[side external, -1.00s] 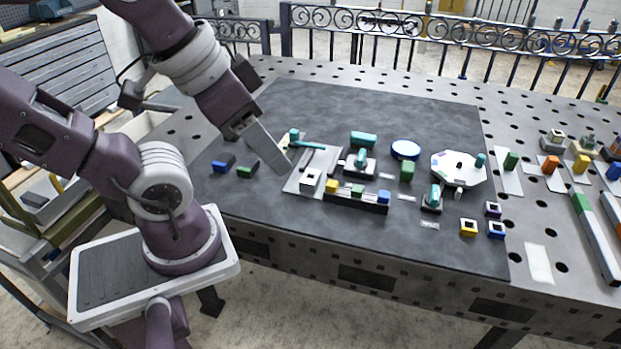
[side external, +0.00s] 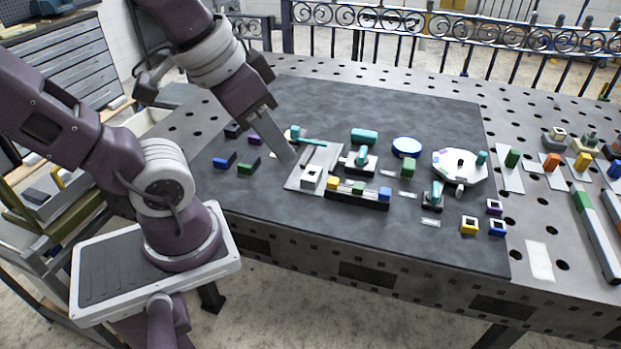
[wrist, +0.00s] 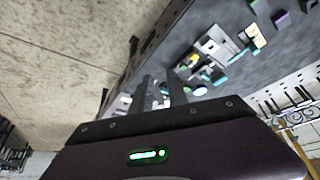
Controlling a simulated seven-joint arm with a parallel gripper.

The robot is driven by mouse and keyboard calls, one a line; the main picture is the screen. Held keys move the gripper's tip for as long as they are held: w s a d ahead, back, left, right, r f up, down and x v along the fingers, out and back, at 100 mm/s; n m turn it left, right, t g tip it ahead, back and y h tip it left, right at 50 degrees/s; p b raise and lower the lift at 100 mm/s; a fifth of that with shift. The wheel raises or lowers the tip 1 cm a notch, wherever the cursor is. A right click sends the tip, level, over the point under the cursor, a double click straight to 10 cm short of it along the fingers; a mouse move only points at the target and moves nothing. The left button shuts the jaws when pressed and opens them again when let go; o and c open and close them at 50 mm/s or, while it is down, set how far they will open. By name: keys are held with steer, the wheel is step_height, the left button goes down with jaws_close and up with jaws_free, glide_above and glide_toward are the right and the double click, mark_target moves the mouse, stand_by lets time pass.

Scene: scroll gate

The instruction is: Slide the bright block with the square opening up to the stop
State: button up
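The bright white block with a dark square opening (side external: 311,177) sits at the near end of a light grey plate (side external: 297,184) in the side view. A teal handle bar (side external: 310,142) lies at the plate's far end. My gripper (side external: 289,157) points down at the plate's left side, up and left of the white block in the picture and apart from it. Its height above the plate is hard to judge. In the wrist view two fingers (wrist: 160,88) stand apart with nothing visible between them. I cannot pick out the stop.
A dark rack with yellow, green and blue blocks (side external: 357,199) stands just right of the plate. A teal-handled fixture (side external: 359,160) is behind it. Blue (side external: 224,161) and green blocks (side external: 248,168) lie left of the plate. The mat's front area is clear.

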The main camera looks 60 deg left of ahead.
mark_target(311, 178)
steer(key=w+a+f+n, duration=0.1)
steer(key=w, duration=0.1)
steer(key=w+a+f+n+g, duration=0.1)
steer(key=w+a+f, duration=0.1)
steer(key=w+a+f+n+g, duration=0.1)
steer(key=w, duration=0.1)
steer(key=shift+a+f+n, duration=0.25)
steer(key=shift+a+n, duration=0.15)
jaws_close()
steer(key=w+a+f+n+g, duration=0.1)
steer(key=a+f, duration=0.1)
steer(key=f, duration=0.4)
steer(key=w+a+f+n+g, duration=0.1)
steer(key=a+f+n, duration=0.1)
steer(key=f, duration=0.4)
steer(key=w+a+f+n+g, duration=0.1)
steer(key=a+f, duration=0.2)
steer(key=f, duration=0.4)
steer(key=shift+w+a+n, duration=0.1)
steer(key=shift+a+n, duration=0.2)
steer(key=shift+a, duration=0.05)
steer(key=shift+w+a+f, duration=0.2)
steer(key=shift+w+a, duration=0.4)
steer(key=shift+w+a+f, duration=0.15)
steer(key=shift+w+a, duration=0.4)
steer(key=shift+w, duration=0.05)
steer(key=shift+w+a, duration=0.3)
steer(key=w+a, duration=0.7)
steer(key=shift+w+a, duration=0.15)
